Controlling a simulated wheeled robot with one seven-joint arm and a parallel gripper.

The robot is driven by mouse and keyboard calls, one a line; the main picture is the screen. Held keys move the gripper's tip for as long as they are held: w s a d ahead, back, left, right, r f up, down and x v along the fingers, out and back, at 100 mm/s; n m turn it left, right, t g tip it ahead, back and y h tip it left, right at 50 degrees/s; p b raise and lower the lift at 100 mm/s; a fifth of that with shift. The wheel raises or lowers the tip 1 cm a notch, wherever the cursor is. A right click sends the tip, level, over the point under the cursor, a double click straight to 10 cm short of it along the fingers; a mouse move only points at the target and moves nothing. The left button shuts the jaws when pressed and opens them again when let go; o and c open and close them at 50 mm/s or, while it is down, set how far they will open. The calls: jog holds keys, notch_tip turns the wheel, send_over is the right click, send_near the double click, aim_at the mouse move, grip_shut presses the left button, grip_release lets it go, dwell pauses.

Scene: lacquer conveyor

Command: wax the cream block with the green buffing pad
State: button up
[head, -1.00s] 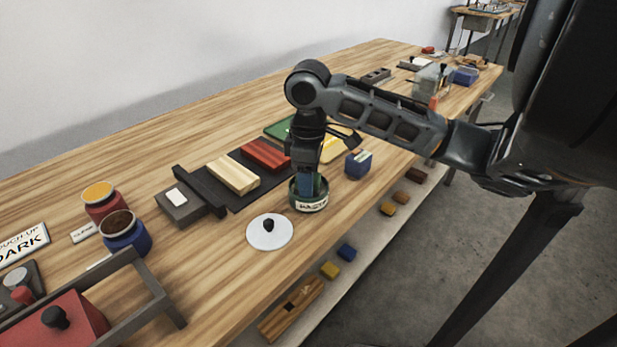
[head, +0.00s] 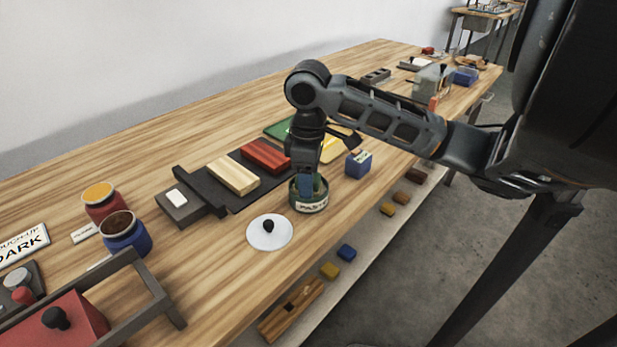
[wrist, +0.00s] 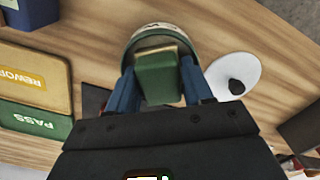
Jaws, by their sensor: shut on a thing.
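The cream block (head: 233,176) lies on a dark mat at mid-table, left of a red block (head: 265,154). A round green tin (head: 310,207) with a white label reading like "PASTE" stands to the right of the cream block, nearer the table's front edge. My gripper (head: 306,185) points down into the tin's mouth. In the wrist view its blue fingers are shut on the green buffing pad (wrist: 159,78), which is at the tin's opening (wrist: 150,30). Whether the pad touches the paste is hidden.
A white lid (head: 269,233) with a black knob lies in front of the tin. A blue box (head: 358,164) stands to its right. Green PASS (wrist: 35,118) and yellow REWORK (wrist: 35,77) trays lie behind. Red (head: 104,201) and blue (head: 124,234) jars stand at left.

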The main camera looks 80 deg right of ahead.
jog(key=shift+r+p, duration=2.5)
jog(key=shift+r, duration=0.95)
jog(key=shift+s, duration=0.1)
